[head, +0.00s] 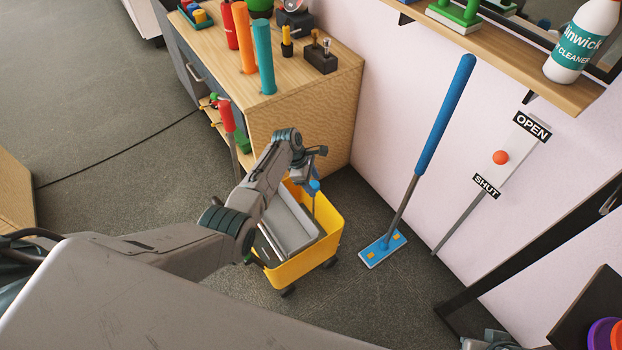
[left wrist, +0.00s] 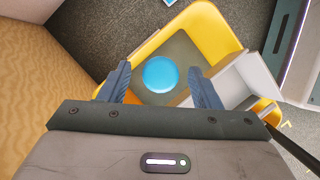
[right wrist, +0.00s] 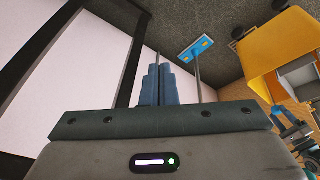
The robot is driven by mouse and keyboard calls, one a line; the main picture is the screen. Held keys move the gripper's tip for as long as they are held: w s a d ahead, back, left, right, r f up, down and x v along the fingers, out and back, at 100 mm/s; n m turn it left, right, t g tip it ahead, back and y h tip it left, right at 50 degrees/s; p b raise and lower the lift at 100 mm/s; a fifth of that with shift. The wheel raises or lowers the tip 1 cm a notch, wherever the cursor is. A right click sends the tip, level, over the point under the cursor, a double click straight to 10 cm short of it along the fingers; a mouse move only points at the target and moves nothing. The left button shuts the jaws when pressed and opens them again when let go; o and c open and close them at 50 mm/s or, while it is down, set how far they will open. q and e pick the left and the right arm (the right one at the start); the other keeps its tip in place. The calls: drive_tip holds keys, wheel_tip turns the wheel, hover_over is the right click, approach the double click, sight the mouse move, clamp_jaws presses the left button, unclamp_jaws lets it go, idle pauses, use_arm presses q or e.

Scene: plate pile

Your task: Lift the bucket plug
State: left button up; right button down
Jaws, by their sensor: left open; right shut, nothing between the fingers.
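The bucket plug has a round blue knob (head: 314,185) on a thin rod that goes down into the yellow bucket (head: 290,272). The knob also shows in the left wrist view (left wrist: 160,74), centred between the fingers. My left gripper (head: 316,172) is open, pointing down right above the knob, with a finger on either side and a gap to each. Whether the fingertips reach down to the knob's height I cannot tell. The plug's lower end is hidden. My right gripper (right wrist: 158,82) is shut and empty, away from the bucket.
A grey wringer (head: 293,225) fills part of the bucket. A blue-handled mop (head: 445,115) leans on the wall right of it. A wooden cabinet (head: 300,125) with coloured tubes stands close behind. An open/shut slider (head: 500,157) is on the wall. Floor is clear at lower middle.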

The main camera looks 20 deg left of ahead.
use_arm(q)
drive_tip(key=shift+a+r, duration=0.1)
drive_tip(key=shift+r, duration=0.15)
drive_tip(key=p+v, duration=0.2)
drive_tip(key=v, duration=0.8)
drive_tip(key=shift+r+p, duration=0.15)
drive_tip(key=shift+p, duration=0.25)
use_arm(e)
wheel_tip(320, 180, down, 10)
drive_tip(key=w+g, duration=0.1)
drive_tip(key=shift+w+d+r, duration=0.25)
drive_tip(key=shift+w+d, duration=0.1)
drive_tip(key=shift+d, duration=0.1)
